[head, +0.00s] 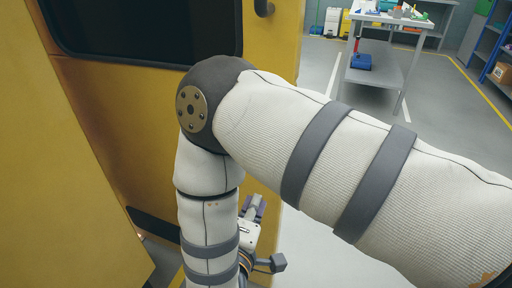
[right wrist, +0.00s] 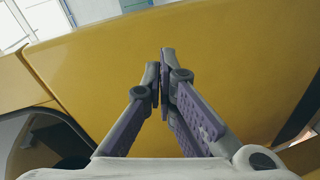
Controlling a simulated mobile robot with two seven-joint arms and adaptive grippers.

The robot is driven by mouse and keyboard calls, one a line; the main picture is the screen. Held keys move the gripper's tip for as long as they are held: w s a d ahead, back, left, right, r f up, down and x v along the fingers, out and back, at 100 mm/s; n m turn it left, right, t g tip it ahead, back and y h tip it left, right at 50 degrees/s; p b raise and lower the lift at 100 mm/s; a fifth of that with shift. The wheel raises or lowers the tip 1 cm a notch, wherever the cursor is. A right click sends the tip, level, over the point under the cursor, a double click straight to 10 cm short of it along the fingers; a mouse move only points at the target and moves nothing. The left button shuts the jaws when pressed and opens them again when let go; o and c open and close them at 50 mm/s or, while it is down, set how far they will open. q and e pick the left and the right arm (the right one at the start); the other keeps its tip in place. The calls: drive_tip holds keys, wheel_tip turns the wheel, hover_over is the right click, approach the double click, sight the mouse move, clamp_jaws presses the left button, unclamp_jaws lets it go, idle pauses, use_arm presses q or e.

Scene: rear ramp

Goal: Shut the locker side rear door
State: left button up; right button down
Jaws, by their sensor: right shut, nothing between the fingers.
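A yellow door (head: 90,95) with a dark window (head: 145,30) fills the upper left of the head view, partly hidden behind my right arm. A dark handle (head: 264,8) sits near its right edge. My right gripper (head: 256,207) is low in the head view, beside the door's lower right edge and partly hidden by my forearm. In the right wrist view the gripper (right wrist: 164,85) has its fingers together and empty, in front of a broad yellow panel (right wrist: 240,65). I cannot tell whether the fingertips touch it. My left gripper is out of view.
Another yellow panel (head: 60,200) stands at the left, with a dark gap beside it low down. A grey workbench (head: 378,80) with items on it stands at the back right, a blue shelf (head: 490,45) beyond. Grey floor (head: 440,110) lies open between them.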

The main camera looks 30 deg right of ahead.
wheel_tip(320, 180, up, 6)
drive_tip(key=s+a+n+h, duration=0.1)
drive_tip(key=a+h, duration=0.1)
drive_tip(key=h, duration=0.1)
use_arm(q)
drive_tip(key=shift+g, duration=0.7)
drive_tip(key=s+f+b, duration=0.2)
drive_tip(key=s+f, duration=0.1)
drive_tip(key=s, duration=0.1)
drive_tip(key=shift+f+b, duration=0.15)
drive_tip(key=shift+b, duration=0.25)
use_arm(e)
drive_tip(key=x, duration=1.4)
drive_tip(key=shift+d+f, duration=0.2)
drive_tip(key=shift+f, duration=0.05)
drive_tip(key=shift+d, duration=0.1)
